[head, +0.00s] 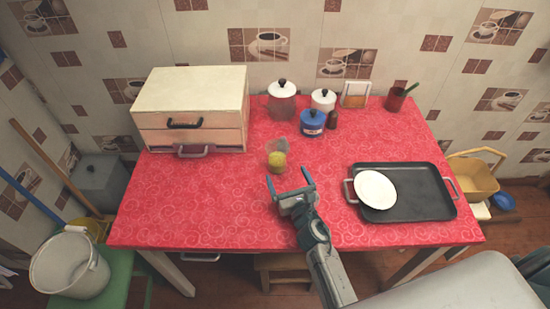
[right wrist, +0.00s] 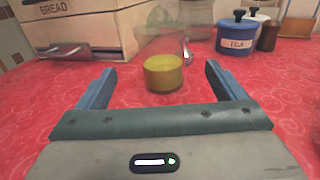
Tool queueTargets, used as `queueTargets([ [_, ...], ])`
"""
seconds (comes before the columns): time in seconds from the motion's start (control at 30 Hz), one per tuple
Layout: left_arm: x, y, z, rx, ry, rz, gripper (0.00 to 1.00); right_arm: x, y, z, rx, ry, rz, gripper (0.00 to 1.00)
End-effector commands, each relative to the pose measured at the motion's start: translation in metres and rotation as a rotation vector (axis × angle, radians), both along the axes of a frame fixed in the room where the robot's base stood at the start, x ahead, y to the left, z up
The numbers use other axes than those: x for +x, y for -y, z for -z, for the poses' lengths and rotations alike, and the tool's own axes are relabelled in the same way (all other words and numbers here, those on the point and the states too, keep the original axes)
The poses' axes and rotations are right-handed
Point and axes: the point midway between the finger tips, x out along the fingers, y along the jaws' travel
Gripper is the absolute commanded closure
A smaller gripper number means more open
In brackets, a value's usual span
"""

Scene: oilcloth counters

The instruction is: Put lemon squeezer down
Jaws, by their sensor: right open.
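A small round yellow-green thing, which looks like the lemon squeezer (head: 277,161), stands on the red oilcloth table (head: 220,205). It also shows in the right wrist view (right wrist: 163,74) as a short upright yellow cylinder. A clear glass-like piece (right wrist: 162,42) is right behind it; I cannot tell if they are joined. My right gripper (head: 289,178) is open and empty. Its fingers point at the yellow thing, which stands just beyond the fingertips, between them in the right wrist view. My left gripper is out of view.
A bread box (head: 190,109) stands at the back left. A blue tea canister (head: 312,123) and white-lidded pots (head: 282,100) stand behind. A black tray (head: 420,190) with a white plate (head: 375,189) lies on the right. The front left tabletop is clear.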

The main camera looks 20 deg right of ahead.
Motion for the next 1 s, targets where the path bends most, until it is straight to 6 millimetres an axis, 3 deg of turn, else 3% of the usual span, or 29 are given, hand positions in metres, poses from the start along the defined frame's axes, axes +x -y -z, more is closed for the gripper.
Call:
queueTargets([
  [0.3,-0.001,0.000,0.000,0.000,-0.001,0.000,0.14,0.043,-0.001,0.001,0.000,0.002,0.000,0.10],
  [0.57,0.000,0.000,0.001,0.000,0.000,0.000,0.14,0.063,-0.001,0.001,0.001,0.001,0.000,0.10],
  [0.8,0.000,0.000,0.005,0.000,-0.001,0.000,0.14,0.098,-0.001,0.002,0.001,0.001,0.000,0.10],
  [1.0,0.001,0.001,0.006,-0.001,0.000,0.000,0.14,0.108,-0.001,0.002,0.000,0.000,0.001,0.10],
])
